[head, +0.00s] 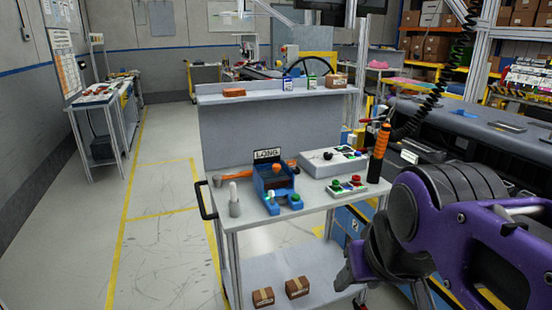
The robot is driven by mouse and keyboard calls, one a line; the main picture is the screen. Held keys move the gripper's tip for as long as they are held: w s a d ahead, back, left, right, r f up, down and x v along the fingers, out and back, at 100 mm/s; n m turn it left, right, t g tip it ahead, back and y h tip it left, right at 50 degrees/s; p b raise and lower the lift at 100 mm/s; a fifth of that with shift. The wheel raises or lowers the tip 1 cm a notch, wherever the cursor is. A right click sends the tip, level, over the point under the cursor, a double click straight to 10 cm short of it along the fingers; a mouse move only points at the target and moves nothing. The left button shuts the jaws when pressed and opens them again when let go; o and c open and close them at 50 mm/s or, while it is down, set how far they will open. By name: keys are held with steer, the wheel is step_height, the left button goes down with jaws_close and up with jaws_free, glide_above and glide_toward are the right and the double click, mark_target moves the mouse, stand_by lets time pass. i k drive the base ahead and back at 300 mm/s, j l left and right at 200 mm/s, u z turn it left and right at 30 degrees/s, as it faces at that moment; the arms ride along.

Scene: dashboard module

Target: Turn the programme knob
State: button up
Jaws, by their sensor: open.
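A light grey control box (322,169) sits at the back right of the cart top. It carries a small dark knob-like part (328,156) and several coloured buttons. I cannot tell for sure that this part is the programme knob, or which way it points. My gripper (350,279) is at the lower right, at the end of my purple arm, low in front of the cart's right side. It is open and apart from the control box. Its fingers are dark and only partly clear.
A blue holder (270,180) with a "LONG" sign, a grey bottle-like item (234,206) and a small button panel (347,187) share the cart top (310,205). An orange-handled tool (380,145) stands upright at right. Two cartons (297,287) lie on the lower shelf. Floor at left is clear.

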mark_target(328, 156)
steer(key=i+l+u, duration=0.1)
steer(key=i+l, duration=0.2)
steer(key=i+l+u, duration=0.1)
steer(key=i+l, duration=0.2)
steer(key=i+l+u, duration=0.1)
steer(key=i+l, duration=0.15)
steer(key=l, duration=0.25)
steer(key=i+l+u, duration=0.1)
steer(key=i+l, duration=0.2)
steer(key=l+u, duration=0.15)
steer(key=l, duration=0.2)
steer(key=i+l, duration=0.35)
steer(key=i+l+u, duration=0.05)
steer(key=l, duration=0.05)
